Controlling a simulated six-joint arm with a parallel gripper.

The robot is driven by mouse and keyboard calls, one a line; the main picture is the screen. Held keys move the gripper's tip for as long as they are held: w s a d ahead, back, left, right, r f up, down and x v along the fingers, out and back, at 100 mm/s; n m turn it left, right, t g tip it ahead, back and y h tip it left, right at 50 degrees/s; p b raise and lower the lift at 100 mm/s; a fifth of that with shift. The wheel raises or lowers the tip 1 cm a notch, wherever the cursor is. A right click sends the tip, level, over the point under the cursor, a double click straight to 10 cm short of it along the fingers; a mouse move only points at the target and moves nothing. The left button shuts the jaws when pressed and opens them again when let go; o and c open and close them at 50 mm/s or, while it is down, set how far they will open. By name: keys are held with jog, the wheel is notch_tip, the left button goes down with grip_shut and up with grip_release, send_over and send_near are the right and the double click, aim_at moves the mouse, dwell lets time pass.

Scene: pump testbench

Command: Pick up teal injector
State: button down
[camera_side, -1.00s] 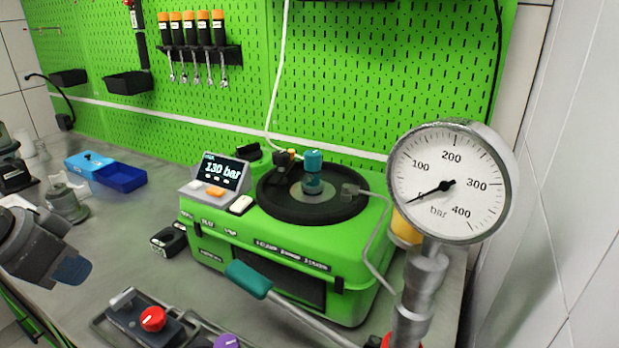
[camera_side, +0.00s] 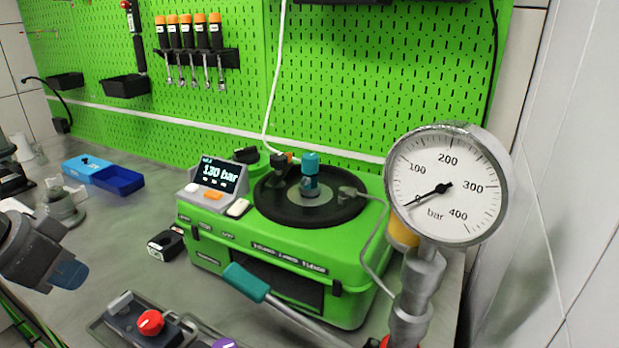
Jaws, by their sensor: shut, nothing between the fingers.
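The teal injector (camera_side: 311,181) stands upright at the centre of a round black disc (camera_side: 272,207) with a grey middle, on top of the green testbench (camera_side: 225,246). It has a teal cap and a teal-grey body. Its lower end is hidden in the disc's centre. A grey jointed part with a blue end cap (camera_side: 70,275) is at the left edge, well apart from the injector; it looks like part of my arm. My gripper is not in view, and nothing touches the injector.
A large pressure gauge (camera_side: 447,186) stands front right. A teal-handled lever (camera_side: 246,282) crosses the bench front. A display reading 130 bar (camera_side: 219,174) is left of the disc. A bent pipe (camera_side: 373,240) runs down its right side. A blue box (camera_side: 118,181) sits far left.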

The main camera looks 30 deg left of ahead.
jog(key=c, duration=1.8)
grip_release()
jog(key=o, duration=1.2)
jog(key=shift+c, duration=0.2)
notch_tip(320, 180, up, 14)
jog(key=m+h, duration=0.1)
jog(key=m, duration=0.1)
send_over(308, 157)
jog(key=s, duration=0.5)
jog(key=x, duration=0.7)
jog(key=shift+w+a+f, duration=0.15)
jog(key=shift+w+f, duration=0.1)
jog(key=shift+f, duration=0.05)
jog(key=shift+a+x, duration=0.1)
jog(key=shift+x, duration=1.3)
jog(key=shift+a+x, duration=0.15)
jog(key=shift+x, duration=1.2)
